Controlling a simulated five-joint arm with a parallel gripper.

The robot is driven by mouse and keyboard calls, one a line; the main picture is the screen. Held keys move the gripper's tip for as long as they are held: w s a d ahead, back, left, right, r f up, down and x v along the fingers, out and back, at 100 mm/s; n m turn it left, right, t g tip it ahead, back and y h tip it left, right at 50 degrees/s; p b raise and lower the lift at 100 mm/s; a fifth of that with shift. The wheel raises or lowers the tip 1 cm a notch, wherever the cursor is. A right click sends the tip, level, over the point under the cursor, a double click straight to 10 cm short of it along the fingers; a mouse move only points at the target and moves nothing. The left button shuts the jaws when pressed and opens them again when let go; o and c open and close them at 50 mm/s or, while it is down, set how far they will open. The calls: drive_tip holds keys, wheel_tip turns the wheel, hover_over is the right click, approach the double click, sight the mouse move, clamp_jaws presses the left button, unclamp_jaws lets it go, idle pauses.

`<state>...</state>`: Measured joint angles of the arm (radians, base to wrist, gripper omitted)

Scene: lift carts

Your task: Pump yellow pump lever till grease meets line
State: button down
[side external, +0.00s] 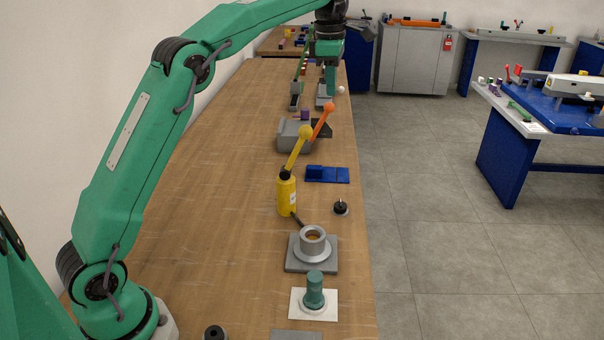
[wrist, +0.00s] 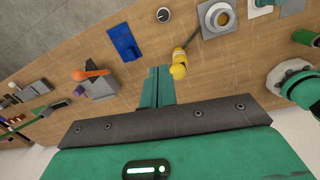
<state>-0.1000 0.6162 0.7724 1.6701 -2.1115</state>
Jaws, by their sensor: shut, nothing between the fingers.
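The yellow pump (side external: 286,198) stands upright on the wooden bench, with its yellow lever (side external: 297,152) tilted up and ending in a round knob. In the wrist view the yellow pump (wrist: 179,68) shows from above. A dark hose runs from the pump to a grey round cup (side external: 312,247) on a square plate; brownish grease shows inside. The cup also shows in the wrist view (wrist: 212,27). I cannot make out a line in it. My gripper (side external: 331,92) is shut and empty, high above the bench and beyond the pump; its fingers (wrist: 159,72) appear left of the pump in the wrist view.
A grey block (side external: 290,140) with an orange lever (side external: 323,121) stands beyond the pump. A blue fixture (side external: 328,175), a small black dial (side external: 340,208) and a green post (side external: 314,290) on a white plate sit along the bench's right side. The bench's left side is mostly clear.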

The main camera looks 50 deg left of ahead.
drive_tip(key=s+a+r+n, duration=0.1)
drive_tip(key=s+a+r, duration=0.1)
drive_tip(key=s, duration=0.4)
drive_tip(key=s+a+r+n+t, duration=0.1)
drive_tip(key=s+a+r+n, duration=0.1)
drive_tip(key=s+a, duration=0.2)
drive_tip(key=shift+s+a, duration=0.3)
drive_tip(key=shift+s, duration=0.75)
drive_tip(key=w+d+f, duration=0.2)
drive_tip(key=w+f, duration=0.3)
drive_tip(key=f, duration=0.7)
